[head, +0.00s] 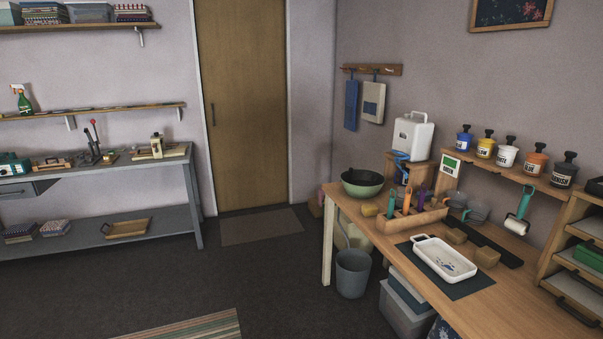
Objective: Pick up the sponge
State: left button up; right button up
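A small yellow-tan rounded piece (370,209), which looks like the sponge, lies on the wooden table (478,310) at the right. It sits in front of the green bowl (362,187) and left of a wooden tool holder (411,222). Two brown blocks lie further along the table, one behind the white tray (444,263) and one (487,257) at its right; I cannot tell their material. Neither of my grippers is in view.
A grey bucket (352,273) and a lidded storage bin (403,309) stand on the floor by the table. A grey workbench (100,170) with tools is at the left. Open floor lies between, with a striped rug (185,326) and a mat (261,226) by the door.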

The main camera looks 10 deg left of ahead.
aim_at(371, 210)
jog(key=u, duration=0.85)
jog(key=i, duration=0.85)
jog(key=u, duration=0.55)
jog(key=i, duration=1.15)
jog(key=z, duration=0.7)
jog(key=i, duration=0.85)
jog(key=z, duration=1.55)
jog(key=i, duration=0.95)
jog(key=z, duration=0.8)
